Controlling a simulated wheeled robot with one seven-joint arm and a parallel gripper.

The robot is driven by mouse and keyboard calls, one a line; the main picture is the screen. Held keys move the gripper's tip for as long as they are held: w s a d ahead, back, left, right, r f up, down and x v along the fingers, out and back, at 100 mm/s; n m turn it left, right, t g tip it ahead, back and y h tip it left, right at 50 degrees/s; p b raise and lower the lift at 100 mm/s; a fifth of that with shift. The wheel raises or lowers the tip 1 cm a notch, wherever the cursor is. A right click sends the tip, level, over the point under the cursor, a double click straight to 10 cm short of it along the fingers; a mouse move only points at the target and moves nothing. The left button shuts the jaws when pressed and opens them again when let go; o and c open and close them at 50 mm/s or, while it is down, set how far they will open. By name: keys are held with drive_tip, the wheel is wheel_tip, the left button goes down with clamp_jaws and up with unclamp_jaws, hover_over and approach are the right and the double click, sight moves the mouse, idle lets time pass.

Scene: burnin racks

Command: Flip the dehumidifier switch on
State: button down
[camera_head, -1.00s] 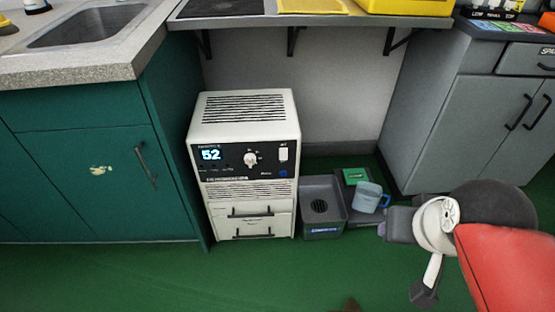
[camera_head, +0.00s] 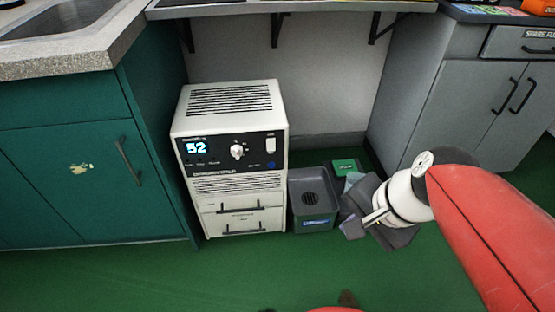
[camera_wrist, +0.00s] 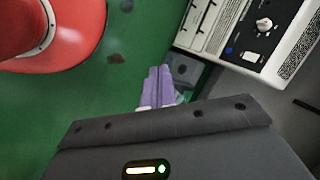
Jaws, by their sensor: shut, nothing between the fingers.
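The white dehumidifier (camera_head: 240,190) stands on the green floor under the counter in the head view, its display lit with 52. A white switch (camera_head: 270,145) sits at the right of its black panel, beside a round knob (camera_head: 237,151). The panel shows sideways at the upper right of the wrist view, with the white switch (camera_wrist: 250,57) near the knob (camera_wrist: 264,25). My gripper (camera_head: 352,228) is low, to the right of the dehumidifier and apart from it. Its purple fingers (camera_wrist: 158,84) are shut and empty. The switch's position is too small to tell.
A grey bin (camera_head: 313,212) stands against the dehumidifier's right side, and a green-topped box (camera_head: 344,166) is behind my gripper. A green cabinet (camera_head: 75,170) is at left, grey cabinets (camera_head: 440,110) at right. The front floor is open.

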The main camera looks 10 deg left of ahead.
drive_tip(key=w+a+f+m+y+b, duration=0.65)
drive_tip(key=w+a+m+y, duration=0.2)
drive_tip(key=m, duration=0.95)
drive_tip(key=w+f+m+t+y+b, duration=0.1)
drive_tip(key=w+f+m+t, duration=0.1)
drive_tip(key=w+m, duration=0.4)
drive_tip(key=w+d+f+m+t+y+b, duration=0.1)
drive_tip(key=w+f+m+t+b, duration=0.1)
drive_tip(key=w+m, duration=0.4)
drive_tip(key=f+m+t, duration=0.1)
drive_tip(key=m+t, duration=0.1)
drive_tip(key=m, duration=0.3)
drive_tip(key=shift+d+f+m, duration=0.25)
drive_tip(key=shift+d+m, duration=0.05)
